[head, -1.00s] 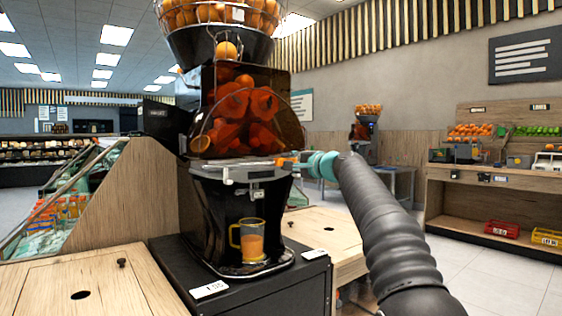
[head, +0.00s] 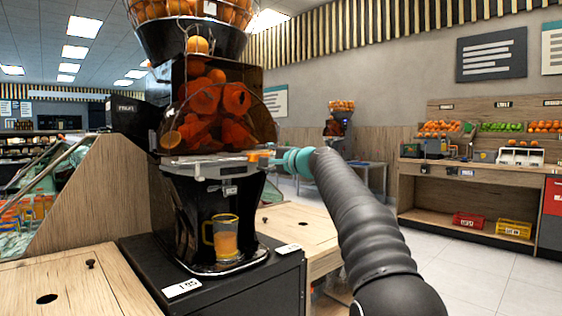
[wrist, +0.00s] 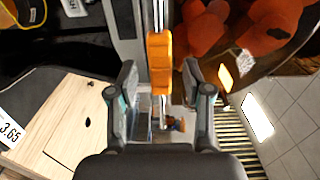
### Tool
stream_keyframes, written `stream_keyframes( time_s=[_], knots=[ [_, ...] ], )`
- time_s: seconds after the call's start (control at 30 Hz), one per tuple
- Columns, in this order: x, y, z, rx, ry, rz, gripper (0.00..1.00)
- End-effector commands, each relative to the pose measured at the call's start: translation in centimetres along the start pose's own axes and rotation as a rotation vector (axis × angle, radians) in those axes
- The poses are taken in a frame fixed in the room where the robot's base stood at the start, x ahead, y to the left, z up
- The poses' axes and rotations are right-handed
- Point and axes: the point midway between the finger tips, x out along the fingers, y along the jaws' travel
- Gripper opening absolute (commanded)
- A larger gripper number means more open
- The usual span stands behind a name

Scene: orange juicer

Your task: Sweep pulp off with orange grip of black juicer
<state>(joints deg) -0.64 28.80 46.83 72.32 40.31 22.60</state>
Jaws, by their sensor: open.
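The black juicer (head: 180,205) stands on a black cabinet, with a clear orange-tinted cover over its red-orange pressing parts (head: 215,100). Its orange grip (wrist: 160,62) shows in the wrist view on a metal rod, just ahead of and between my open fingers. My gripper (wrist: 160,92) is open, with one finger to each side of the grip's line; I cannot tell whether either touches it. In the head view my gripper (head: 272,158) is small at the juicer's right side, level with the metal tray (head: 210,167). Pulp is too small to make out.
A glass mug of juice (head: 226,238) stands under the spout. Wooden counters with round holes flank the black cabinet (head: 215,290). A produce shelf (head: 470,190) stands at the far right, with open tiled floor before it.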

Motion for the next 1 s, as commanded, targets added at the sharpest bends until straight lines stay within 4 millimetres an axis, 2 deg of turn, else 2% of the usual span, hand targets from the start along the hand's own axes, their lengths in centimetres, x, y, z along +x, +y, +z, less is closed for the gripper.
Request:
stream_keyframes(
  time_s=[0.4,0.6,0.77,1.0],
  knots=[
    [-6.9,-0.1,-0.1,0.001,0.004,-0.001,0.5],
    [-9.6,0.0,-0.1,0.001,0.003,0.0,0.5],
    [-10.6,0.1,0.0,0.001,0.0,0.0,0.5],
    [-10.7,0.1,0.0,0.001,0.0,0.0,0.5]
  ],
)
